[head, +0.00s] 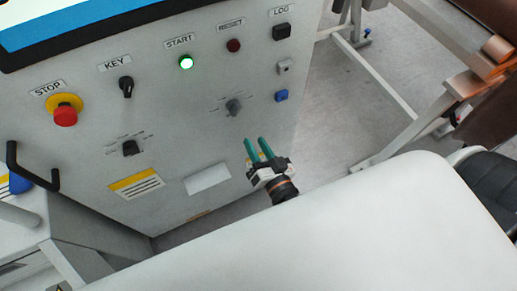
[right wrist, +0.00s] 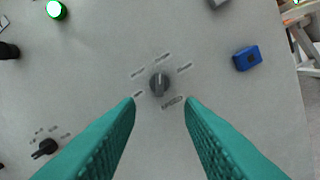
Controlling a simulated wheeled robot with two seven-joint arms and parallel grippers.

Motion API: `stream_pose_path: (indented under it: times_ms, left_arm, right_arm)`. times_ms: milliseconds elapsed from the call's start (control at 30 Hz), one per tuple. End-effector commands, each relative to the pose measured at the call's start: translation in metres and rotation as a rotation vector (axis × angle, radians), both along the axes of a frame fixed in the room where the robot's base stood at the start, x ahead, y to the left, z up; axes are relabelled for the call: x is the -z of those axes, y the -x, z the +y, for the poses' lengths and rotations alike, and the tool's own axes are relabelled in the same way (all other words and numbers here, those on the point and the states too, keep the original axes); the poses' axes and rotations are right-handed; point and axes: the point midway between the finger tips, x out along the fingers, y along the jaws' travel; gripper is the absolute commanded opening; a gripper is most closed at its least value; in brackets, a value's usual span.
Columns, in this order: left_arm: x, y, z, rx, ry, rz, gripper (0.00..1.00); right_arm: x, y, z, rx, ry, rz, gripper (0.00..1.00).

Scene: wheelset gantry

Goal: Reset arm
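My right gripper (head: 258,149) has two green fingers and is held in front of the grey control cabinet (head: 215,130). In the right wrist view its fingers (right wrist: 158,110) are spread apart with nothing between them. Beyond the gap is a dark rotary speed knob (right wrist: 159,84) on the panel, apart from the fingertips. The same knob (head: 233,105) shows in the head view just above and left of the fingers. My left gripper is not in view.
The panel carries a red stop button (head: 65,114), a key switch (head: 126,87), a lit green start button (head: 186,62), a dark red reset button (head: 233,45) and a blue socket (head: 281,95). A black handle (head: 32,168) juts out at left. Metal frames (head: 365,75) stand at right.

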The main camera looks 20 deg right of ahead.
Motion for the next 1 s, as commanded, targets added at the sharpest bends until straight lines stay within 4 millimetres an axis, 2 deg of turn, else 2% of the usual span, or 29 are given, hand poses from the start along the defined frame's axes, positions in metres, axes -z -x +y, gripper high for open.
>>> stream_pose_path:
  times_ms: [133,633,733,767,867,967,1000]
  left_arm:
    - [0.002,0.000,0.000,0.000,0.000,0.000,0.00]
    - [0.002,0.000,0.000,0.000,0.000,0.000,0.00]
    - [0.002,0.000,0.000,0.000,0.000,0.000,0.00]
    - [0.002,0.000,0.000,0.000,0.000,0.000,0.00]
    - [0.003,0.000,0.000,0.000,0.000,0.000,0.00]
    - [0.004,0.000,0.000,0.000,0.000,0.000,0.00]
    - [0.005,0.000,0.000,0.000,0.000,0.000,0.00]
  right_arm:
    - [0.000,0.007,0.000,0.000,0.000,0.000,0.35]
    - [-0.001,0.007,0.000,0.000,0.000,-0.001,0.35]
    - [0.008,0.007,0.001,-0.006,0.008,0.017,0.35]
    - [0.015,0.008,0.002,-0.012,0.014,0.032,0.35]
    - [0.056,0.012,0.009,-0.047,0.056,0.121,0.35]
    - [0.122,0.025,0.016,-0.104,0.124,0.270,0.35]
    - [0.151,0.034,0.017,-0.130,0.156,0.340,0.35]
